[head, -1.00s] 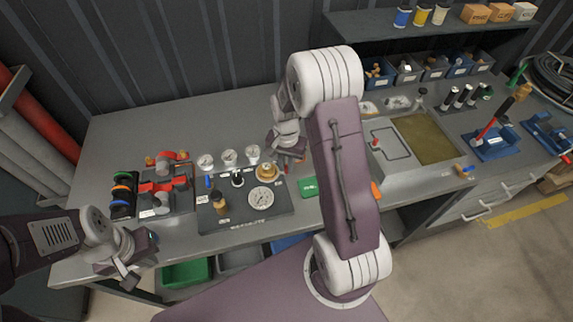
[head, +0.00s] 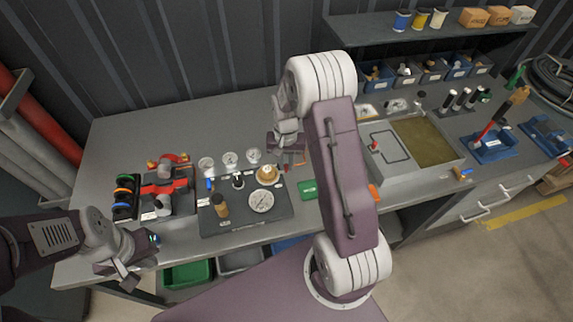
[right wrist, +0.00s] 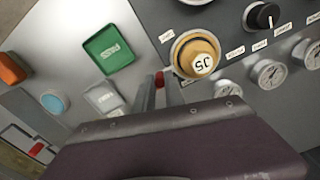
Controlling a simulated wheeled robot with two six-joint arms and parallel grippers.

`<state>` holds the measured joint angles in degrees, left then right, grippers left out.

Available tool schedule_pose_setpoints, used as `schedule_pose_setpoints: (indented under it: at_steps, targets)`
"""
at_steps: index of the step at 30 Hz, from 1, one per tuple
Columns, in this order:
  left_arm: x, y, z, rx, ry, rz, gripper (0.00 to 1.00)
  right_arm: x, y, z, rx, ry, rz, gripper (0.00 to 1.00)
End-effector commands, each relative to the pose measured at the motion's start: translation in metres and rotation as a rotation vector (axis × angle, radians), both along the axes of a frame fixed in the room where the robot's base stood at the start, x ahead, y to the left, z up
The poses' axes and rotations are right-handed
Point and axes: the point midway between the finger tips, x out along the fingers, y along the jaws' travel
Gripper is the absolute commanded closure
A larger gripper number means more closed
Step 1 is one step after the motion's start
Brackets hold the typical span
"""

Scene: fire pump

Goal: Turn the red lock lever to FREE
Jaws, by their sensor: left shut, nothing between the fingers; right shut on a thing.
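The red lock lever (right wrist: 159,79) shows as a small red end between the fingertips of my right gripper (right wrist: 161,84) in the right wrist view. The gripper is shut on it, beside the brass knob (right wrist: 194,54). The fingers hide most of the lever, and its marking cannot be read. In the head view my right gripper (head: 287,160) is over the right edge of the dark pump panel (head: 230,226). My left gripper (head: 130,283) is shut and empty near the bench's front left edge.
A green plate (right wrist: 108,49) lies close to the right gripper. A black knob (right wrist: 263,16) and several gauges (right wrist: 270,72) stand on the panel side. A rack with red parts (head: 180,196) is at left, and a grey sink-like unit (head: 375,176) at right.

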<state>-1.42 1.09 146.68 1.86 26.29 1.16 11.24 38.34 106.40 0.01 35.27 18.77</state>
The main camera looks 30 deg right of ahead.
Motion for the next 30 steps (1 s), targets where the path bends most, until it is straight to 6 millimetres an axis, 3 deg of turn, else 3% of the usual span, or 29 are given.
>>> schedule_pose_setpoints:
  at_steps: [18, 30]
  targets:
    - [0.0, 0.0, 0.019, 0.0, 0.0, 0.0, 1.0, 0.035, 0.0, 0.002, -0.001, -0.003, 0.549, 1.0]
    - [0.0, 0.0, 0.022, 0.0, 0.0, 0.0, 1.0, 0.046, 0.004, 0.001, -0.002, -0.003, 0.738, 1.0]
